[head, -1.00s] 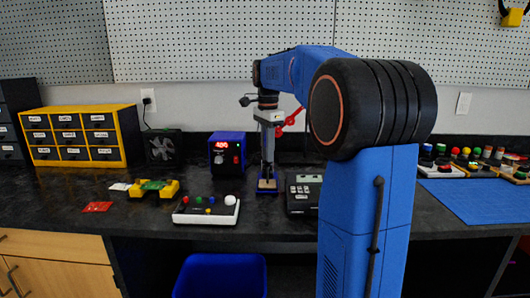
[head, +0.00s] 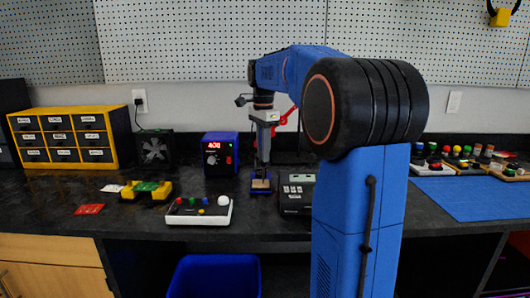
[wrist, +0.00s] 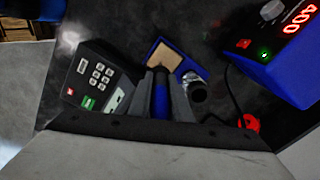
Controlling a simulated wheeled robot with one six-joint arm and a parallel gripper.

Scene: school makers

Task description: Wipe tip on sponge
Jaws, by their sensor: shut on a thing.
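The tan sponge (head: 261,184) lies in a blue stand on the bench; it also shows in the wrist view (wrist: 163,56). My gripper (head: 263,150) points down just above the stand. In the wrist view my gripper (wrist: 160,98) is shut on the blue handle of a soldering iron (wrist: 160,92). The iron's tip is hidden or too small to make out, so I cannot tell whether it touches the sponge. The stand's metal holder (wrist: 195,87) is right of the handle.
The soldering station (head: 220,153) with a lit red display stands left of my gripper. A black keypad device (head: 297,194) is close on the right. A white button panel (head: 199,211), a green board in a yellow holder (head: 146,190) and a red board (head: 89,209) lie left.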

